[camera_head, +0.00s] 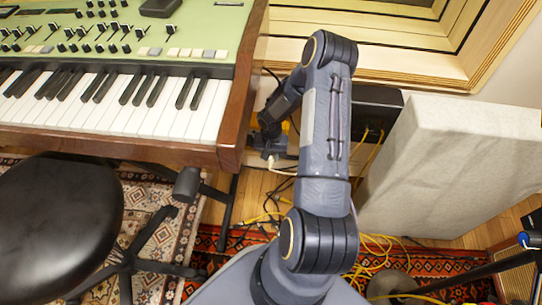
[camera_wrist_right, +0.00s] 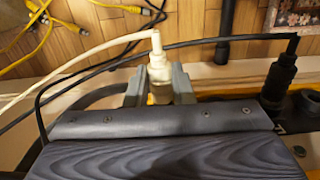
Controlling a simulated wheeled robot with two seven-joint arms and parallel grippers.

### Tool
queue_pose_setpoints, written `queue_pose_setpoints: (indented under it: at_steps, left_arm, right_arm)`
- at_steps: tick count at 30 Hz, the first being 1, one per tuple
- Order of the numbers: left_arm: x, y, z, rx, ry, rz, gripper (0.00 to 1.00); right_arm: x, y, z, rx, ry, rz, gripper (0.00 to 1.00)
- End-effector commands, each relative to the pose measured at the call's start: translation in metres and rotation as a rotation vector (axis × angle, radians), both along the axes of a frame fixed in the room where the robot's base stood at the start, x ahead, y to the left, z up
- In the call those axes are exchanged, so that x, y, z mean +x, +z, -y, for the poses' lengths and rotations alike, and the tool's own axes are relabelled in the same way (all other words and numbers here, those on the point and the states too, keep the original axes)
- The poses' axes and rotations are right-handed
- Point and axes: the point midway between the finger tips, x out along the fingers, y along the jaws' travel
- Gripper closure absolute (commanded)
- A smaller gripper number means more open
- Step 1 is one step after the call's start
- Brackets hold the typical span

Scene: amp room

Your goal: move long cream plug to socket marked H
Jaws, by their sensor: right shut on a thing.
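The long cream plug (camera_wrist_right: 157,68) stands between the two fingers of my right gripper (camera_wrist_right: 158,88) in the wrist view, with its cream cord running off to the left. The gripper is shut on it. The plug's lower end is hidden behind my gripper body, so I cannot tell if it sits in a socket. In the head view my right gripper (camera_head: 268,146) is small and partly hidden beside the keyboard's right end, near the wall. No socket marked H can be made out. My left gripper is in neither view.
A black plug (camera_wrist_right: 281,78) stands upright at the right of the wrist view, close to my gripper. The keyboard (camera_head: 120,100) is at left, a black stool (camera_head: 60,225) before it. A grey panel (camera_head: 450,165) is at right. Yellow cables (camera_head: 378,255) lie on the floor.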

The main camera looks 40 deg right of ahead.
Motion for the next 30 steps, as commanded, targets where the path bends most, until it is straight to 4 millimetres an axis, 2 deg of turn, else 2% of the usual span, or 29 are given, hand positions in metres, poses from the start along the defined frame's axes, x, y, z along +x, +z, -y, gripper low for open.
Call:
queue_pose_setpoints:
  at_steps: [30]
  left_arm:
    - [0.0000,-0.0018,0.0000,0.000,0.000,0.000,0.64]
  right_arm:
    - [0.0060,0.0000,0.0076,-0.001,-0.002,-0.001,1.00]
